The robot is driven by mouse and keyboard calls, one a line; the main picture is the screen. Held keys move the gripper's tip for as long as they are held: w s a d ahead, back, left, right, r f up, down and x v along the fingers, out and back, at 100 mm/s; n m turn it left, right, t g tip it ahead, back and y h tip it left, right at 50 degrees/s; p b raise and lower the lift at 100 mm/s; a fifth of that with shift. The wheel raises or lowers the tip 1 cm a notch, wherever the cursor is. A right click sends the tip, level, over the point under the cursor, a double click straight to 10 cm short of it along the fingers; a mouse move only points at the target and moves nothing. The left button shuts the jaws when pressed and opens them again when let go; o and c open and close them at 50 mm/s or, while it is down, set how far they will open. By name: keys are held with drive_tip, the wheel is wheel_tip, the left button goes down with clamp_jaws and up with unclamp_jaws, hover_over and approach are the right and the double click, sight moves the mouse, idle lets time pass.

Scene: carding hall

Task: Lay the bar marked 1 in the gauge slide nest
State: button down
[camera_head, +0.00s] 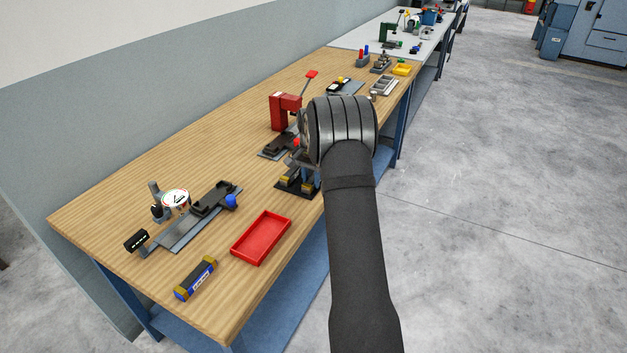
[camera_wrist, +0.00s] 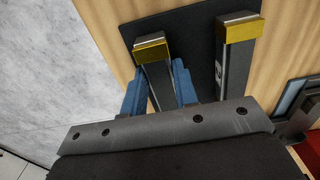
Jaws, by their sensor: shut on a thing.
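In the wrist view my gripper (camera_wrist: 158,90) has its two blue fingers on either side of a dark bar (camera_wrist: 158,78) with a yellow end, and is shut on it. A second like bar (camera_wrist: 233,62) lies beside it to the right. Both are at a black rack (camera_wrist: 185,22); I cannot tell whether the held bar is lifted. No number is readable on either bar. In the head view the rack (camera_head: 285,187) is partly hidden by my arm. The gauge slide (camera_head: 180,236) with its dark nest (camera_head: 212,200) and blue knob (camera_head: 231,201) lies to the left, the nest seeming empty.
A red tray (camera_head: 243,256) lies between the rack and the bench's front. A dial gauge (camera_head: 175,198) stands at the slide. A red press (camera_head: 278,110) stands behind the rack.

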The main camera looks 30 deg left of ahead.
drive_tip(key=shift+r, duration=0.5)
drive_tip(key=r, duration=0.2)
drive_tip(key=d+r, duration=0.1)
drive_tip(key=shift+w+r, duration=0.1)
drive_tip(key=shift+r, duration=0.3)
drive_tip(key=d+r, duration=0.6)
drive_tip(key=d, duration=0.5)
hover_over(208, 201)
drive_tip(key=f, duration=0.4)
drive_tip(key=shift+w+d+f, duration=0.2)
drive_tip(key=shift+d+f, duration=0.05)
drive_tip(key=shift+s+a+f, duration=0.15)
drive_tip(key=shift+a+f, duration=0.1)
drive_tip(key=shift+f, duration=1.9)
